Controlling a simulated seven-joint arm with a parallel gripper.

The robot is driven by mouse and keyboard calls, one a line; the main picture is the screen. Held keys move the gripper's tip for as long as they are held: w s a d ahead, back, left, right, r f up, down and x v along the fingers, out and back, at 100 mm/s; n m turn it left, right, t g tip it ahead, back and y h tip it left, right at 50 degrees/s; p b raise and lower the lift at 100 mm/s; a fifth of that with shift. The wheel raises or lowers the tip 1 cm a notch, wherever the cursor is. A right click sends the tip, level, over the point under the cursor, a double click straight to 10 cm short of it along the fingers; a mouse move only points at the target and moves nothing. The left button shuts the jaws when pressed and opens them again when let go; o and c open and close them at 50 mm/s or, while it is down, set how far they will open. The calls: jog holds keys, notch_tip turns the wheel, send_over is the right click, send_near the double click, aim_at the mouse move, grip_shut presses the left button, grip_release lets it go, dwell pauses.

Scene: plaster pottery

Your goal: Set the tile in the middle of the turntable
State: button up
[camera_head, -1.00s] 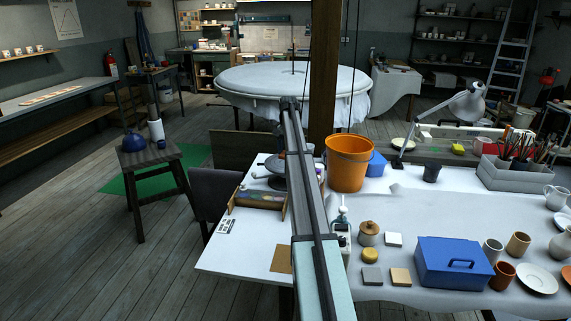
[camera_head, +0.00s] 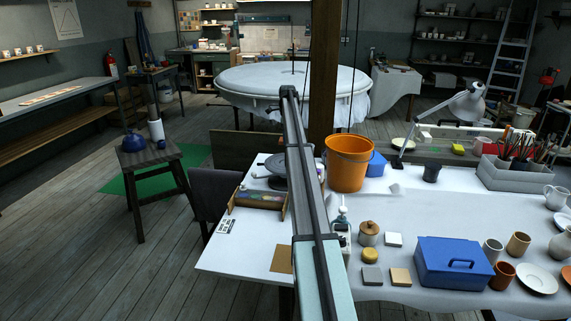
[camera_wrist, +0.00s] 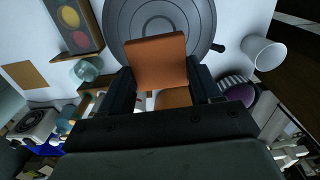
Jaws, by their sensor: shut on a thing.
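The tile (camera_wrist: 157,62) is a terracotta-orange slab held between the two fingers of my gripper (camera_wrist: 161,88) in the wrist view. My gripper is shut on it. The turntable (camera_wrist: 200,30) is a grey disc with concentric rings, behind the tile in that view. The tile covers part of the disc, and the gap between them cannot be judged. A second orange patch shows below the tile, partly hidden by my gripper. In the head view the turntable (camera_head: 274,164) is a dark disc at the left end of the white table, partly hidden by my arm.
In the wrist view a white cup (camera_wrist: 264,53) and a dark knob (camera_wrist: 218,47) are right of the disc, and a glass jar (camera_wrist: 87,70) is left.

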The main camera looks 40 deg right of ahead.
jog(key=shift+m, duration=0.5)
jog(key=shift+f, duration=5)
jog(key=o, duration=1.1)
jog(key=shift+f, duration=0.1)
notch_tip(320, 180, up, 12)
jog(key=shift+r, duration=0.1)
